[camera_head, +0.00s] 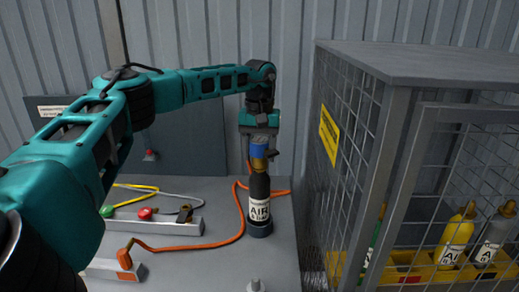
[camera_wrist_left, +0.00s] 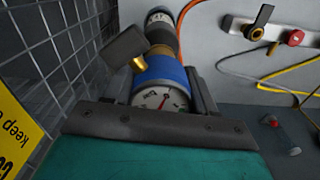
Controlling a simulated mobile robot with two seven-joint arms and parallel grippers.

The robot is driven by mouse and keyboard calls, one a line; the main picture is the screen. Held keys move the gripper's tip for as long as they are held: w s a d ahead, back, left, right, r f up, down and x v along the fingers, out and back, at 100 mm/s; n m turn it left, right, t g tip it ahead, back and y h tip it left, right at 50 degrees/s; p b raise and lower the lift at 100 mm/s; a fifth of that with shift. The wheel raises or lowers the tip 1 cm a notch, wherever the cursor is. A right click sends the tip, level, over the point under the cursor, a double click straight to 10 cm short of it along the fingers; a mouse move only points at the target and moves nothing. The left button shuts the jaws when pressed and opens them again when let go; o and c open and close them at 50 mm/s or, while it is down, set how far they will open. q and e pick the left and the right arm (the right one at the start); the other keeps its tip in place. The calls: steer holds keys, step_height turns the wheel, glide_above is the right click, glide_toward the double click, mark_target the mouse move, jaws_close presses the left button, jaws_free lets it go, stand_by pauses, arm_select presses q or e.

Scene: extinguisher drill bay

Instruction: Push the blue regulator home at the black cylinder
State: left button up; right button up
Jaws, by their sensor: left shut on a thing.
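The black cylinder (camera_head: 259,188), with a white AIR label, stands upright in a dark round holder (camera_head: 260,229) on the grey bench. The blue regulator (camera_head: 258,151) sits directly above its neck, with brass showing between them. I cannot tell whether any gap is left there. My left gripper (camera_head: 259,139) reaches down from above and is shut on the regulator. In the left wrist view the blue regulator (camera_wrist_left: 166,72) is between the fingers, its round white gauge facing the camera. The black cylinder (camera_wrist_left: 161,35) shows beyond it. My right gripper is out of view.
A wire mesh cage (camera_head: 350,130) stands close on the right, with yellow and grey cylinders inside. A grey rail (camera_head: 165,224) with coloured fittings lies left. A metal post (camera_head: 256,285) stands in front.

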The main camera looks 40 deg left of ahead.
arm_select(q)
steer(key=o, duration=1.2)
steer(key=shift+c, duration=0.2)
steer(key=shift+f, duration=0.1)
step_height(320, 180, up, 13)
steer(key=shift+r, duration=0.1)
